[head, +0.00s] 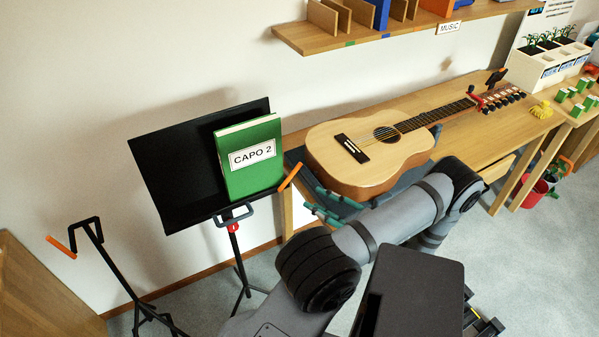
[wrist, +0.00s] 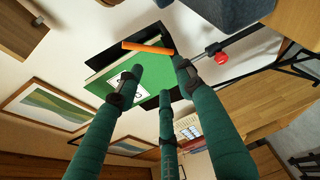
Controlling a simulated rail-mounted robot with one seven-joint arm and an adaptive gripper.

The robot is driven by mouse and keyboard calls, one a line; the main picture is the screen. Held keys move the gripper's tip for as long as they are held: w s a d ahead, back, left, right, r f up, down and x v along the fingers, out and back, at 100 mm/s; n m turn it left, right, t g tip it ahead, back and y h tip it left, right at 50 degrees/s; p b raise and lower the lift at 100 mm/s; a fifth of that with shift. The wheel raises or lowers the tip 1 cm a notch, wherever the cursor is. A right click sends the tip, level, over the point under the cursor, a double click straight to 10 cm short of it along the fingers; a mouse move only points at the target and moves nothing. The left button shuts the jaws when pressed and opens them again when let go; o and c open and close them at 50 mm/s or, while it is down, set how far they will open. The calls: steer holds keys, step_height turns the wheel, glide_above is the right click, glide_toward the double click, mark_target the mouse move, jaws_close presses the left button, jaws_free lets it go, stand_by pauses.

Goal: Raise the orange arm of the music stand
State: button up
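The music stand has a tilted black desk (head: 170,175), with a green book (head: 262,178) marked CAPO 2 on it. Its orange arm (head: 289,177) sticks out at the desk's lower right corner, slanting up to the right. In the wrist view the orange arm (wrist: 147,47) lies across, just beyond my fingertips. My gripper (head: 312,198) has dark green fingers, to the right of the orange arm and a little below it. In the wrist view my gripper (wrist: 158,72) shows three spread fingers with nothing between them. Contact with the orange arm cannot be told.
A guitar (head: 370,145) lies on the wooden bench (head: 470,130) behind my arm. A red knob (head: 234,227) is on the stand's post. Another black stand (head: 100,245) with an orange end is at the left. A shelf (head: 340,40) hangs above. Open floor lies right.

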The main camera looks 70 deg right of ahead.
mark_target(297, 170)
steer(key=w+d+r+n, duration=0.1)
steer(key=w+d+n, duration=0.1)
steer(key=w, duration=0.1)
steer(key=w+d+n+h+p, duration=0.1)
steer(key=w+d+n, duration=0.1)
steer(key=w+d+r+n+h+p, duration=0.1)
steer(key=w+d, duration=0.2)
steer(key=shift+w+r+n, duration=0.3)
steer(key=shift+r+n, duration=0.05)
steer(key=shift+n, duration=0.05)
jaws_close()
stand_by(0.6)
stand_by(0.4)
